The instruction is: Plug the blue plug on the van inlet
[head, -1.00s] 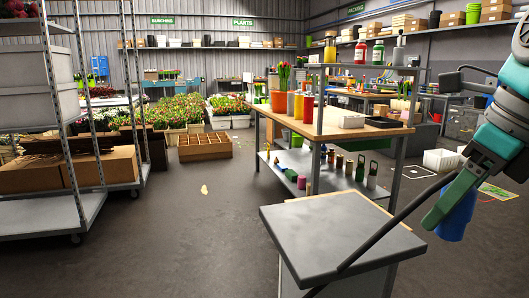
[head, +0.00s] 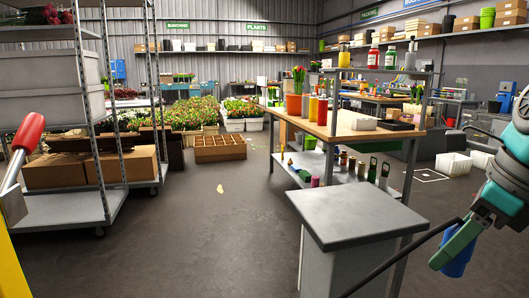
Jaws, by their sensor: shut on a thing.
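The blue plug (head: 458,262) is at the right of the head view, held below my gripper (head: 458,243). My gripper has teal-green fingers and is shut on the plug, which points downward and is tilted. A dark cable runs from the gripper area down to the lower left, passing in front of the grey-topped cabinet (head: 355,215). The gripper is to the right of that cabinet, in the air. The plug's upper part is hidden by the fingers. No van and no van inlet show in the view.
A wooden workbench (head: 375,133) with pots and bottles stands behind the cabinet. A metal rack trolley (head: 110,208) with boxes stands at the left. Open floor (head: 200,235) lies between the trolley and the cabinet.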

